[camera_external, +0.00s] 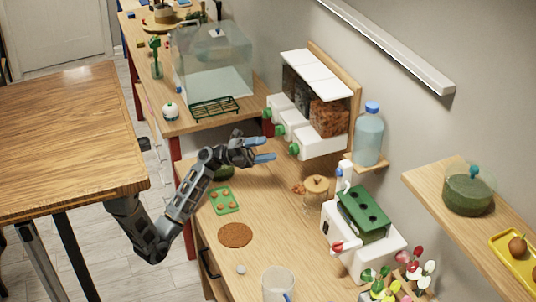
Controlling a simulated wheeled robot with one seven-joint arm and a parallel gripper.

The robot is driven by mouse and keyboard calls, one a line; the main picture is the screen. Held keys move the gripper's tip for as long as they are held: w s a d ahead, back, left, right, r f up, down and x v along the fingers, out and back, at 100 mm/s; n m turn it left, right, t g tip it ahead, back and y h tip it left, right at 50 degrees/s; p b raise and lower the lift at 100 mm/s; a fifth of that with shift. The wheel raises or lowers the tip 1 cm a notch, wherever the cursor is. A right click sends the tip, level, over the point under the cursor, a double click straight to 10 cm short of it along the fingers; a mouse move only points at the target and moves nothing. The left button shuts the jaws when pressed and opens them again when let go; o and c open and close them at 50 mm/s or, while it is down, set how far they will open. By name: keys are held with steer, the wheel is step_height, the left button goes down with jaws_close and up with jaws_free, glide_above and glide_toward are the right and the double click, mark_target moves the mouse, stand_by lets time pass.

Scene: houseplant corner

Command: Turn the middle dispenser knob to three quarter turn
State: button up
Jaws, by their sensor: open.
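A wall-mounted dispenser (318,95) with a white lid and several clear bins stands at the upper centre. Green knobs stick out from the white blocks at its front. The middle dispenser knob (280,131) sits between the far knob (267,115) and the near knob (294,149). Its turn angle is too small to read. My gripper (269,148) is open, with two blue fingers apart and nothing between them. It is in front of the knobs, a little below the middle one in the picture, and appears apart from it.
A glass tank (214,62) and a green rack (215,107) stand at the back left. A blue-capped bottle (368,136) is on a small shelf right of the dispenser. A green tray (224,201) and cork mat (235,235) lie on the counter below my arm.

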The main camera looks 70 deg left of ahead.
steer(key=w+a+m+g+y+b, duration=0.1)
steer(key=w+a+m+g+y, duration=0.15)
steer(key=a, duration=0.45)
steer(key=g+y+b, duration=0.1)
steer(key=y, duration=0.4)
glide_toward(276, 129)
steer(key=w+f, duration=0.1)
steer(key=shift+n, duration=0.45)
steer(key=shift+a+p+x, duration=0.15)
steer(key=shift+x, duration=1.8)
steer(key=shift+a+p+x, duration=0.15)
steer(key=shift+x, duration=1.75)
steer(key=shift+w, duration=0.15)
steer(key=shift+c, duration=0.3)
steer(key=c, duration=1)
steer(key=shift+o, duration=0.2)
